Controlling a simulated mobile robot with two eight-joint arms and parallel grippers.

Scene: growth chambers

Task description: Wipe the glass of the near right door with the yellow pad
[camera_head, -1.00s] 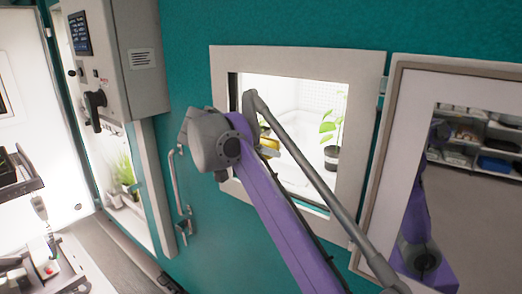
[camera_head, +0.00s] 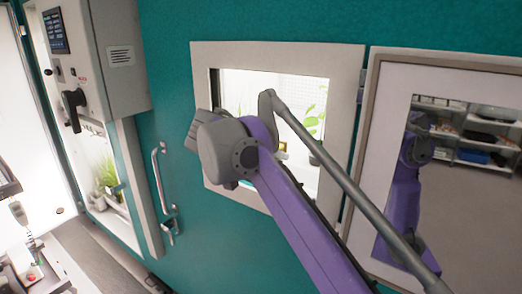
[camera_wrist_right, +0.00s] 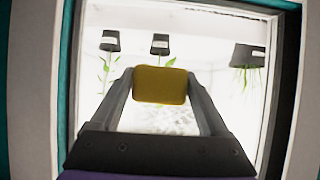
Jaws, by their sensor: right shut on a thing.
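The yellow pad (camera_wrist_right: 161,85) is between the fingertips of my right gripper (camera_wrist_right: 160,92) in the right wrist view. The gripper is shut on it, in front of the bright window opening (camera_wrist_right: 215,90); I cannot tell whether the pad touches anything. My left gripper is not in view.
Inside the opening are potted plants (camera_wrist_right: 110,41), (camera_wrist_right: 159,45), (camera_wrist_right: 248,55). The teal wall (camera_head: 175,100) carries a door handle (camera_head: 160,190) and a grey control box (camera_head: 122,60) at left. A second lit chamber with plants (camera_head: 107,175) lies further left.

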